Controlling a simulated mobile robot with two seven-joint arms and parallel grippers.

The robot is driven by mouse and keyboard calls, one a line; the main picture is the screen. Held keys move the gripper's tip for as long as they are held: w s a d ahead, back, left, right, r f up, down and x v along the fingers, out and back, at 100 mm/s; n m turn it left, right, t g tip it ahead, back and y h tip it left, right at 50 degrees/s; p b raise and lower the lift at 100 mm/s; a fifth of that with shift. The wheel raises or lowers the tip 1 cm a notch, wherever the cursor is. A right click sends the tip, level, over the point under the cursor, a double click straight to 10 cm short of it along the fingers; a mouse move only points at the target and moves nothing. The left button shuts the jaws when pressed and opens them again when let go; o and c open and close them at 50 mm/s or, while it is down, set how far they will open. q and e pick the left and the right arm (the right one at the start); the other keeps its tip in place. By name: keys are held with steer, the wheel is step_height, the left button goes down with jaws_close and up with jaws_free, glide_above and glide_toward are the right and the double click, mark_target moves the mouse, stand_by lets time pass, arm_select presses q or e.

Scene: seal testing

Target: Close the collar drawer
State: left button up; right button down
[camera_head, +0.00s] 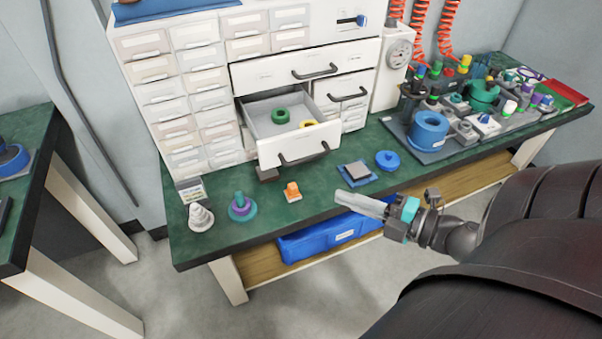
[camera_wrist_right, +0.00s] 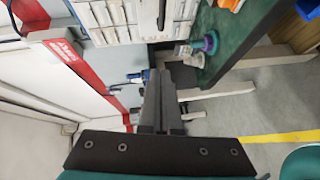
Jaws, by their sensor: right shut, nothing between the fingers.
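The collar drawer (camera_head: 298,146) is a white drawer pulled out of the cabinet, with a dark bar handle on its front. A green ring (camera_head: 280,116) and a yellow ring (camera_head: 307,124) lie inside it. My right gripper (camera_head: 340,197) is in front of the green bench, to the right of and below the drawer front, apart from it. Its fingers are together with nothing between them; they also show shut in the right wrist view (camera_wrist_right: 158,75). My left gripper is in neither view.
The cabinet (camera_head: 225,75) has many small shut drawers. On the green bench stand a grey stepped cone (camera_head: 200,217), a purple and teal piece (camera_head: 242,207), an orange piece (camera_head: 292,191) and a blue disc (camera_head: 387,160). Several fittings crowd the bench's right side.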

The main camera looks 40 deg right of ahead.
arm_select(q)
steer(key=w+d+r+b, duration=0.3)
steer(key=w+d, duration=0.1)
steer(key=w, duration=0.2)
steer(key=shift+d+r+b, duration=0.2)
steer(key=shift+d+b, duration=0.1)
arm_select(e)
steer(key=w+d+x, duration=0.1)
steer(key=d+x, duration=0.1)
steer(key=x, duration=1)
steer(key=shift+w+f, duration=0.3)
steer(key=shift+d, duration=0.1)
